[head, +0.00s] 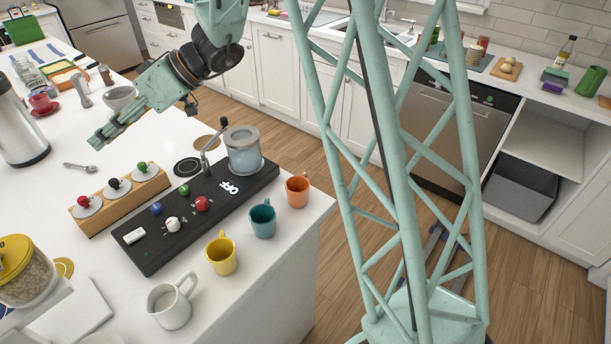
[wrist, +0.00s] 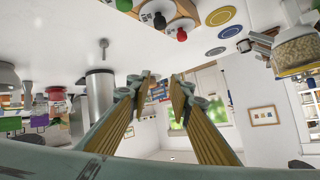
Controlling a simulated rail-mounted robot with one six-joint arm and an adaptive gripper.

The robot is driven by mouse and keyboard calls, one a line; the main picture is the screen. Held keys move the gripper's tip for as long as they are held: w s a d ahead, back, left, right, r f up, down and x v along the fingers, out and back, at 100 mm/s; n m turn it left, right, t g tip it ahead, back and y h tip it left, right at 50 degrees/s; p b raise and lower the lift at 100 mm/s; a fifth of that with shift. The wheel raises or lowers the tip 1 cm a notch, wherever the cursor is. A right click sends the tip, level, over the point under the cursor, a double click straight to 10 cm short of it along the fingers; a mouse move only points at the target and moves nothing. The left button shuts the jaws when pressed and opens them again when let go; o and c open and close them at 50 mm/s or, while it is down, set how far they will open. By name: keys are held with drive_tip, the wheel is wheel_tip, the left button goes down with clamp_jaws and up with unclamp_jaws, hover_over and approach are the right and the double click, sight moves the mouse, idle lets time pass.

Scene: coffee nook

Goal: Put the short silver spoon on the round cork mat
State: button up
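The short silver spoon (head: 80,167) lies on the white counter, left of the wooden rack. It seems to show small in the wrist view (wrist: 104,47). A round tan mat (head: 207,142), which looks like the cork mat, lies on the counter behind the black machine and is partly hidden by it. I cannot pick the mat out in the wrist view. My gripper (head: 106,134) is above the counter, up and to the right of the spoon in the head view. Its two fingers (wrist: 163,84) are apart with nothing between them.
The wooden rack (head: 122,198) with coloured knobs and the black machine (head: 200,215) stand in front of the mat. A steel flask (head: 20,130) stands left of the spoon, and a grey bowl (head: 119,97) behind my gripper. Counter around the spoon is clear.

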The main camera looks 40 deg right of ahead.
drive_tip(key=s+d+r+m+g+h, duration=0.1)
drive_tip(key=s+d+r+h, duration=0.15)
drive_tip(key=s, duration=0.65)
drive_tip(key=s+d+r+m+g+h, duration=0.1)
drive_tip(key=s+d+r, duration=0.15)
drive_tip(key=s, duration=0.65)
drive_tip(key=s+d+r+m+h, duration=0.1)
drive_tip(key=s+d+r, duration=0.15)
drive_tip(key=s, duration=0.65)
drive_tip(key=s+d+r+m+t+h, duration=0.1)
drive_tip(key=s+d+m+h, duration=0.6)
drive_tip(key=s+d, duration=1)
drive_tip(key=shift+s+r+t, duration=0.4)
drive_tip(key=shift+s+t, duration=0.2)
drive_tip(key=shift+s, duration=0.65)
drive_tip(key=shift+o, duration=0.7)
